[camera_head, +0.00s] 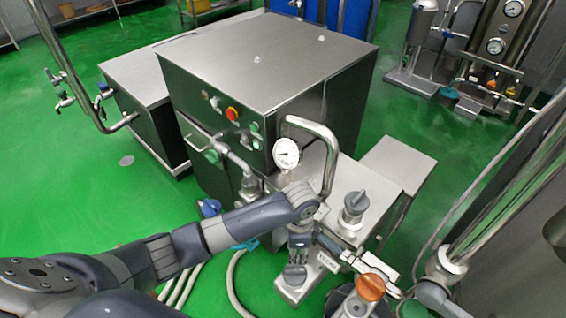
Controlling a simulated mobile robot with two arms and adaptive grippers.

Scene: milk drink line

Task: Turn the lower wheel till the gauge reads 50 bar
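The round white pressure gauge (287,153) stands on the front of the steel machine. Its needle is too small to read. A dark grey wheel (355,203) sits on top of the steel block right of the gauge. Another dark grey wheel (294,275) sits lower, on the front of the block. My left arm reaches in from the left, and my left gripper (298,250) points down just above this lower wheel. Its fingers blend with the dark parts there, so I cannot tell whether they touch the wheel or are shut. My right gripper is not in view.
A bent steel pipe (327,155) rises beside the gauge. An orange knob (370,287) sits at the lower right, near pipe fittings. The machine cabinet (265,60) has a red button (232,113). Hoses (235,275) lie on the green floor, which is open at left.

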